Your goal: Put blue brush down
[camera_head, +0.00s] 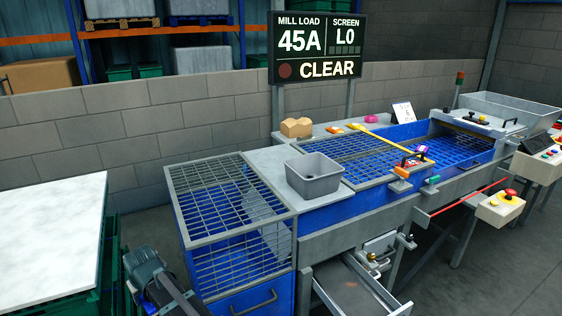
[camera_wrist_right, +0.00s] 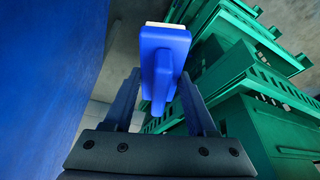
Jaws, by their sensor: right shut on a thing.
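The blue brush (camera_wrist_right: 165,42) is in the right wrist view, with its blue handle running down between the fingers of my right gripper (camera_wrist_right: 160,92). A pale strip shows along the top edge of its head. The right gripper is shut on the brush's handle and holds it beside a large blue surface. Neither the brush nor the right gripper's fingers can be made out in the head view. My left gripper is not in view.
In the right wrist view a blue wall (camera_wrist_right: 45,70) fills the left and stacked green crates (camera_wrist_right: 250,75) the right. A white-topped table (camera_head: 50,235) is at left.

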